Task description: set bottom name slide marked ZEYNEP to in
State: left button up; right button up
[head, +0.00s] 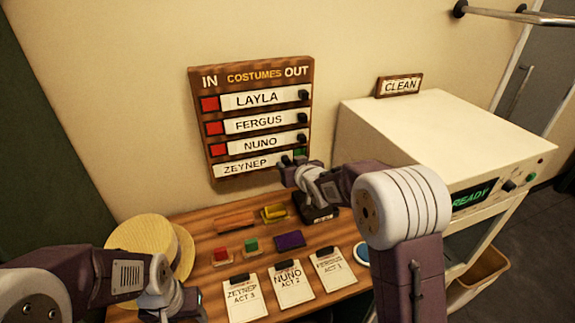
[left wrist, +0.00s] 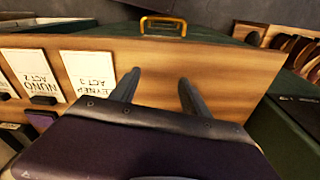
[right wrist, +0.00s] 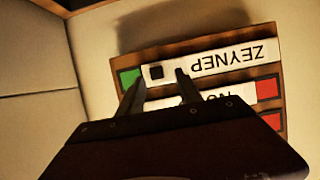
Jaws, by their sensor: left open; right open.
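The wooden IN/OUT costume board (head: 250,64) hangs on the wall. Its bottom slide, ZEYNEP (head: 240,167), sits at the IN end, with a green patch (head: 300,154) bare at the OUT end. In the right wrist view the ZEYNEP slide (right wrist: 225,60) appears upside down, its black knob (right wrist: 156,71) showing between my right fingertips. My right gripper (head: 289,168) is open in front of that knob; contact cannot be told. My left gripper (left wrist: 159,77) is open and empty near the table's front edge.
The LAYLA, FERGUS and NUNO slides sit right, red patches bare at left. A straw hat (head: 150,236), coloured blocks and cards such as ZEYNEP ACT 3 (head: 241,300) lie on the table (head: 205,283). A white machine (head: 440,125) stands at the right.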

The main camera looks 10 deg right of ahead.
jog(key=v, duration=0.7)
jog(key=s+d+f+g, duration=0.1)
jog(key=s+f+g, duration=0.3)
jog(key=s, duration=0.5)
jog(key=s+d+f+m+g+h, duration=0.1)
jog(key=s+d+f+g, duration=0.1)
jog(key=s+f+g, duration=0.2)
jog(key=s+d+f+m+g+h, duration=0.1)
jog(key=s+f+g, duration=0.3)
jog(key=s+f, duration=0.5)
jog(key=s+d, duration=0.1)
jog(key=s, duration=0.5)
jog(key=shift+s+p, duration=0.3)
jog(key=shift+s, duration=0.1)
jog(key=shift+d+f, duration=0.1)
jog(key=shift+d, duration=0.05)
